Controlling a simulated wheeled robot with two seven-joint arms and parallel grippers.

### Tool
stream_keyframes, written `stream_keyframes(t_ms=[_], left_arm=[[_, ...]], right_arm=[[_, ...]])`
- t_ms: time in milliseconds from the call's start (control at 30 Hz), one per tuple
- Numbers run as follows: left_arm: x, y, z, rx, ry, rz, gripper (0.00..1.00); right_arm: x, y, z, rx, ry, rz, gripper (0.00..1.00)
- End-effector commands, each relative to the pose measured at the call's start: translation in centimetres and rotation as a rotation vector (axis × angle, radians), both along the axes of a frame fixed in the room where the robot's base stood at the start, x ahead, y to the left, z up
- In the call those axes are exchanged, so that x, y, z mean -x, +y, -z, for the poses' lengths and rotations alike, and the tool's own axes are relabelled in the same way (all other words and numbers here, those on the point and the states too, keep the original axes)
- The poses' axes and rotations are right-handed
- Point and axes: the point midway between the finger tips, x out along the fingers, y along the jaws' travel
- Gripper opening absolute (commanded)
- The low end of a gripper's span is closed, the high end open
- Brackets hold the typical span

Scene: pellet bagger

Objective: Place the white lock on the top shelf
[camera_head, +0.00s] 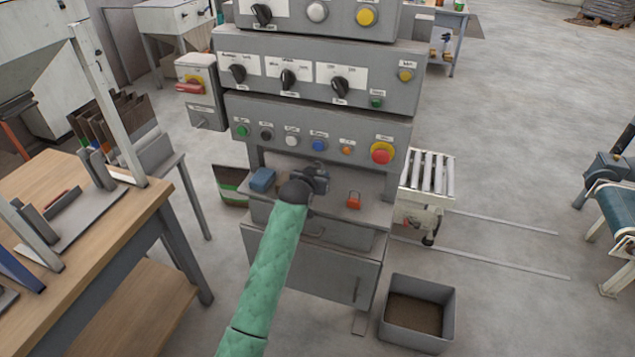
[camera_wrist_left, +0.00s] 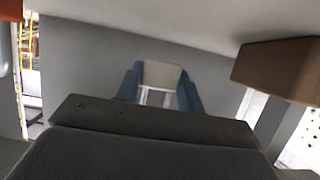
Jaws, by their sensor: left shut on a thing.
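My left gripper (camera_head: 318,182) reaches into the recess of the grey console, just above its shelf (camera_head: 333,203). In the left wrist view its two blue fingers (camera_wrist_left: 160,92) are shut on the white lock (camera_wrist_left: 162,74). The lock's pale body and white shackle show between the fingertips. In the head view the gripper hides the lock. I cannot tell whether the lock touches the shelf. My right gripper is in neither view.
A blue block (camera_head: 262,180) lies left of my gripper on the shelf, and a red lock (camera_head: 353,200) stands to its right. The button panel (camera_head: 318,140) overhangs the recess. A grey bin (camera_head: 418,338) stands on the floor, and a wooden bench (camera_head: 98,245) is at left.

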Motion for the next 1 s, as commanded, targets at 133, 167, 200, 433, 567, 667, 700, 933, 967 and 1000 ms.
stream_keyframes(t_ms=[133, 167, 200, 433, 567, 667, 700, 933, 967, 1000], left_arm=[[0.1, 0.0, 2.1, -0.001, 0.005, 0.0, 0.15], [0.1, 0.0, 2.5, 0.0, 0.004, 0.0, 0.15], [0.0, 0.0, 3.0, 0.0, 0.003, 0.0, 0.15], [-0.3, -0.1, 3.6, 0.001, 0.001, 0.0, 0.15], [-0.3, -0.1, 3.7, 0.001, 0.001, 0.0, 0.15], [-0.3, -0.1, 3.7, 0.0, 0.001, 0.0, 0.15], [-0.3, -0.1, 3.7, 0.0, 0.001, 0.0, 0.15], [-0.3, -0.1, 3.9, 0.0, 0.001, 0.0, 0.59], [-0.3, -0.1, 3.9, -0.001, 0.002, 0.0, 0.59], [-0.3, -0.1, 3.9, 0.0, 0.001, 0.0, 0.59]], right_arm=[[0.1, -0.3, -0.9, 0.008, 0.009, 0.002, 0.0], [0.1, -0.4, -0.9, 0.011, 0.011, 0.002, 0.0], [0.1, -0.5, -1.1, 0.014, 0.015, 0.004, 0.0], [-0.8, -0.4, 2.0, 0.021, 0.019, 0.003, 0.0], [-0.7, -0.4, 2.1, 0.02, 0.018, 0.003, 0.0], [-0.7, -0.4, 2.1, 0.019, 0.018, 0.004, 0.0], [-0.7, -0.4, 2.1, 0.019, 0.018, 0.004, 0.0], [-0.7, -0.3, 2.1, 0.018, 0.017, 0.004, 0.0], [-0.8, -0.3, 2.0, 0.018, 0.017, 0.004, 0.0], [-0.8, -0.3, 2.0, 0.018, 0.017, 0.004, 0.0]])
